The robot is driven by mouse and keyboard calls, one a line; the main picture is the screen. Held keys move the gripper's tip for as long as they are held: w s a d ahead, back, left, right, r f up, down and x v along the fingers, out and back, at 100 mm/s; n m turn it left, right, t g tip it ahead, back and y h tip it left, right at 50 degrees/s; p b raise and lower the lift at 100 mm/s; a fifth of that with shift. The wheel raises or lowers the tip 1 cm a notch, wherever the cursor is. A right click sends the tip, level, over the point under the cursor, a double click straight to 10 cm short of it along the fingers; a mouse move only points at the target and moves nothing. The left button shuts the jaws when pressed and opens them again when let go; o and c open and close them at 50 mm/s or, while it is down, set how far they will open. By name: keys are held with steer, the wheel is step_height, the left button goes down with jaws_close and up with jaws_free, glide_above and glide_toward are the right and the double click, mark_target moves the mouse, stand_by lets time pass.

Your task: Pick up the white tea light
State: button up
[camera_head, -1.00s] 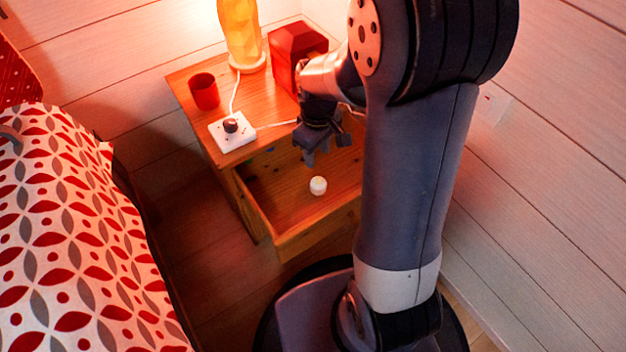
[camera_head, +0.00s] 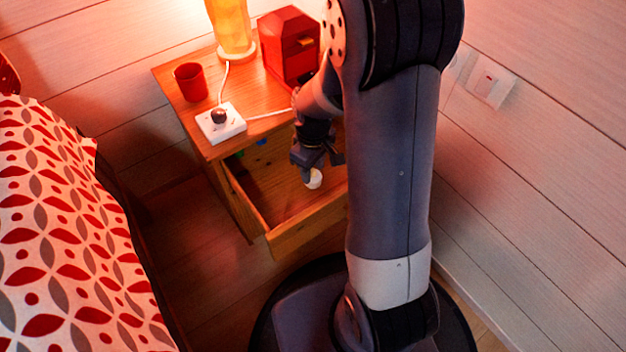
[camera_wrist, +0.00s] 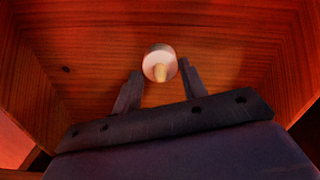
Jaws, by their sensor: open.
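The white tea light (camera_head: 314,179) stands on the floor of the open wooden drawer (camera_head: 290,232). In the wrist view the tea light (camera_wrist: 160,64) is a small round white candle with a pale yellowish tip, just beyond the fingertips and between their lines. My gripper (camera_head: 309,172) reaches down into the drawer, close to the tea light and partly covering it. In the wrist view my gripper (camera_wrist: 160,82) is open and empty, with one finger on each side. I cannot tell whether a finger touches the candle.
On the nightstand top (camera_head: 180,75) are a red cup (camera_head: 190,82), a white socket block (camera_head: 221,123), a lamp (camera_head: 232,30) and a red box (camera_head: 287,45). The drawer walls (camera_wrist: 30,60) surround my gripper. The bed (camera_head: 70,230) is at the left.

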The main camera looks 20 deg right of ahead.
jaws_close()
stand_by(0.3)
stand_by(0.3)
